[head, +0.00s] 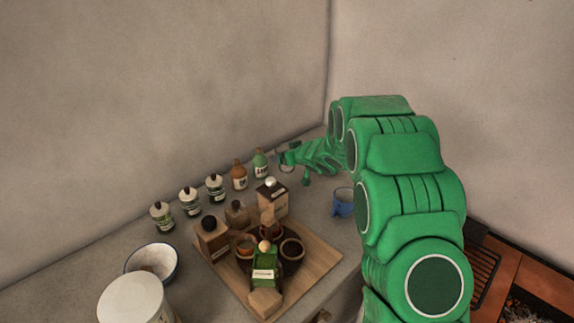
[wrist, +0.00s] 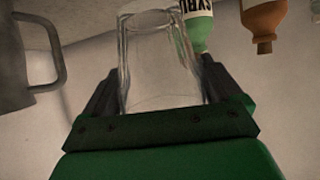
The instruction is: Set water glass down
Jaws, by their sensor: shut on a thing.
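The clear water glass (wrist: 160,65) stands out in the wrist view, between the two dark fingers of my gripper (wrist: 157,88). The fingers are shut on its sides. In the head view my gripper (head: 286,156) is at the back of the counter, right of the green syrup bottle. The glass (head: 285,163) shows there only as a small, faint clear shape, partly hidden by the gripper. I cannot tell whether its base touches the counter.
The green syrup bottle (head: 260,163) and orange bottle (head: 239,175) stand close by on the left. A blue mug (head: 342,202) stands to the right. A wooden board (head: 321,259) with bottles and bowls lies in front. A grey handled vessel (wrist: 28,60) shows in the wrist view.

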